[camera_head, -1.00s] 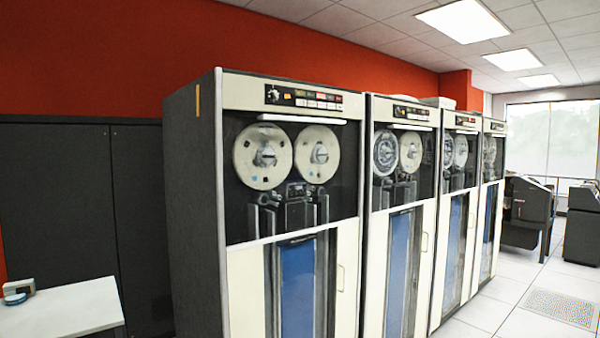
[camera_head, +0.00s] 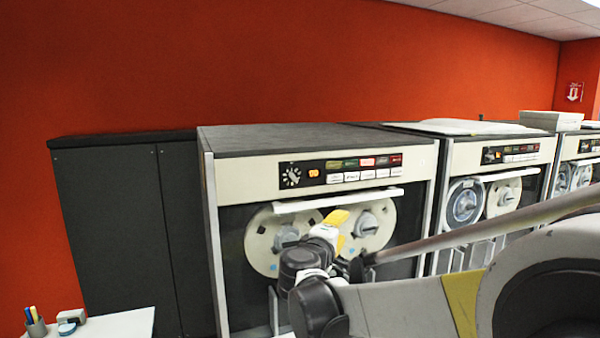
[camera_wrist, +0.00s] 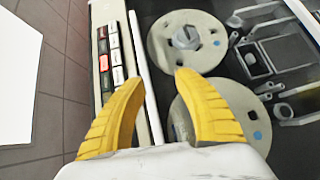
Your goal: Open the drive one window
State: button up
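The nearest tape drive (camera_head: 318,160) has a dark front window (camera_head: 233,240) with two pale reels behind it. A white horizontal bar (camera_head: 338,199) runs along the window's top edge, below the button panel. The window looks shut. My gripper (camera_head: 338,217) is in front of the reels, just below the bar, and my arm hides the lower right of the window. In the wrist view my yellow fingers (camera_wrist: 158,82) are spread apart, with the bar (camera_wrist: 145,75) showing between them. I cannot tell whether they touch it. Nothing is held.
The button panel (camera_head: 340,171) is right above the bar. A second tape drive (camera_head: 480,165) stands close on the right, with more beyond. A dark cabinet (camera_head: 110,220) is on the left, and a white table (camera_head: 115,325) with a pen cup (camera_head: 36,327) is at the lower left.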

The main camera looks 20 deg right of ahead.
aim_at(347, 201)
jog(key=shift+n+t, duration=0.4)
jog(key=w+d+r+p, duration=0.1)
jog(key=w+d, duration=0.1)
jog(key=w, duration=0.1)
jog(key=w+d+r+p, duration=0.1)
jog(key=w+d, duration=0.1)
jog(key=w, duration=0.1)
jog(key=w+d+r+p, duration=0.1)
jog(key=w+d, duration=0.2)
jog(key=shift+w+r, duration=0.1)
jog(key=shift+w, duration=0.25)
grip_shut()
